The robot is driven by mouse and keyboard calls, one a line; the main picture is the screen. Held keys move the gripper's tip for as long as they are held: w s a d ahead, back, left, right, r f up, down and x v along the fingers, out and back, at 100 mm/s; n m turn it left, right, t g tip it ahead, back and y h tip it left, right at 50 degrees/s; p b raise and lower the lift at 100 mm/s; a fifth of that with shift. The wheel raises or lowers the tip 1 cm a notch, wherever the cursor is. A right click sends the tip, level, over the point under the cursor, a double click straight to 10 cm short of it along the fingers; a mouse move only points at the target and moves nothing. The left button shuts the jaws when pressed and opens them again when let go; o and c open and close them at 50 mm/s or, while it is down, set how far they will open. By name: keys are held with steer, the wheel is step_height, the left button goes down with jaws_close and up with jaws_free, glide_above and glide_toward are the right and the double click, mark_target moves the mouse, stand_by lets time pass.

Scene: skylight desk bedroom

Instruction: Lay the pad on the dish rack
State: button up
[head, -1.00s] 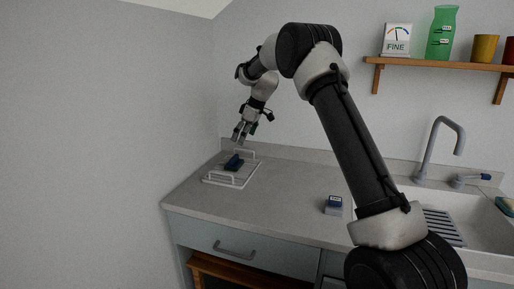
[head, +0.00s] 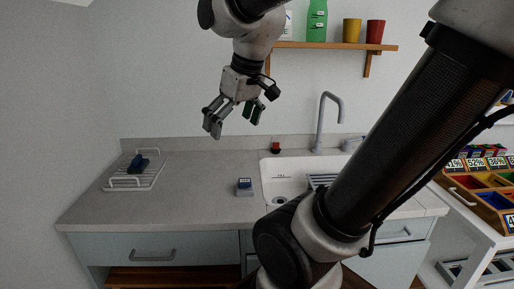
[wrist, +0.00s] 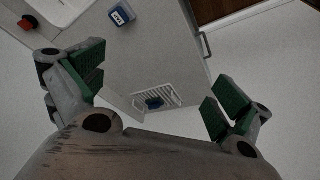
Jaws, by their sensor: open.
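A dark blue pad (head: 138,163) lies on the white wire dish rack (head: 118,187) at the left end of the counter. In the wrist view the blue pad (wrist: 155,103) and the rack (wrist: 174,97) show small and far below, between the fingers. My gripper (head: 233,121) is open and empty, with green finger pads. It hangs in the air above and to the right of the rack, well apart from the pad. Whether the pad lies fully flat is too small to tell.
A grey tap (head: 322,120) rises behind the sink, with a small red item (head: 276,147) nearby. A shelf (head: 330,46) hangs above. A cart with colored bins (head: 485,185) stands at right.

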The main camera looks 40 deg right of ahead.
steer(key=s+d+f+m, duration=0.1)
steer(key=s+f, duration=0.3)
steer(key=s, duration=0.3)
steer(key=shift+s+d+m+h, duration=0.2)
steer(key=shift+s+m+h, duration=0.1)
stand_by(0.7)
